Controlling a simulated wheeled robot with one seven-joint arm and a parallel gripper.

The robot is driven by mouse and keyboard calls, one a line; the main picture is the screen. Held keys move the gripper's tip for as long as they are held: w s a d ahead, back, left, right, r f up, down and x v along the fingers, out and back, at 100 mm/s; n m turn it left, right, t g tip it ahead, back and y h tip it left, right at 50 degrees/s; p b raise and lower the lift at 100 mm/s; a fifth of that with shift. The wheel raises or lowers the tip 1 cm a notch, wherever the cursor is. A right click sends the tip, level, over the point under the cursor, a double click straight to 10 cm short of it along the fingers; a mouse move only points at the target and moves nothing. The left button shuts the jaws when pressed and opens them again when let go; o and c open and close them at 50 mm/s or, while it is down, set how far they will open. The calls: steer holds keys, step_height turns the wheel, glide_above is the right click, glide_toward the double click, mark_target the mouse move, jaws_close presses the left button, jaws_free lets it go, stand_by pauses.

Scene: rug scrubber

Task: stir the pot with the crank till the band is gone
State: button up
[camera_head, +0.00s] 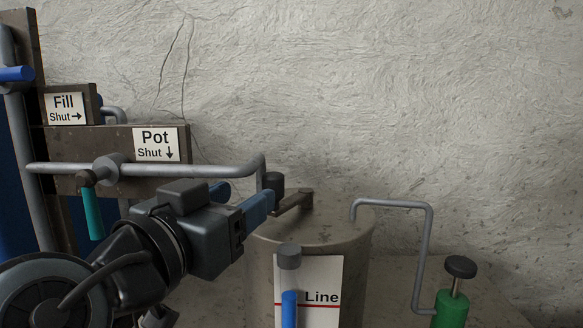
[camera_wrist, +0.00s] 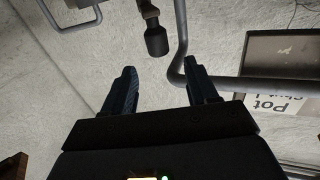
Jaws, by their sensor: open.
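The pot (camera_head: 262,262) is a grey metal cylinder right of my gripper. A crank (camera_head: 293,203) lies on its lid, with an upright dark knob (camera_head: 273,182) at its left end. In the wrist view the knob (camera_wrist: 156,42) shows ahead of the open fingers, with nothing held. My gripper (camera_head: 266,200) is at the knob in the head view; I cannot tell if it touches. It also shows in the wrist view (camera_wrist: 163,85). A gauge tube (camera_head: 289,308) with blue in its lower part stands before a white "Line" card (camera_head: 322,275). I cannot make out a band.
A grey pipe (camera_head: 190,170) runs close behind my gripper into the pot. The "Pot Shut" sign (camera_head: 156,144) is above it, with a teal lever (camera_head: 92,213) hanging down. A "Fill Shut" sign (camera_head: 64,107) is farther left. A green canister (camera_head: 451,308) with a black knob stands right.

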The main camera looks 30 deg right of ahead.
mark_target(268, 180)
steer(key=x, duration=0.2)
steer(key=p+x, duration=0.1)
steer(key=x, duration=0.2)
steer(key=p+x, duration=0.1)
steer(key=x, duration=0.2)
steer(key=shift+s+d+r, duration=0.1)
steer(key=shift+s+r, duration=0.05)
steer(key=shift+r, duration=0.1)
steer(key=shift+w+d+f+p, duration=0.1)
steer(key=shift+w+d+p, duration=0.25)
steer(key=shift+d, duration=0.15)
jaws_close()
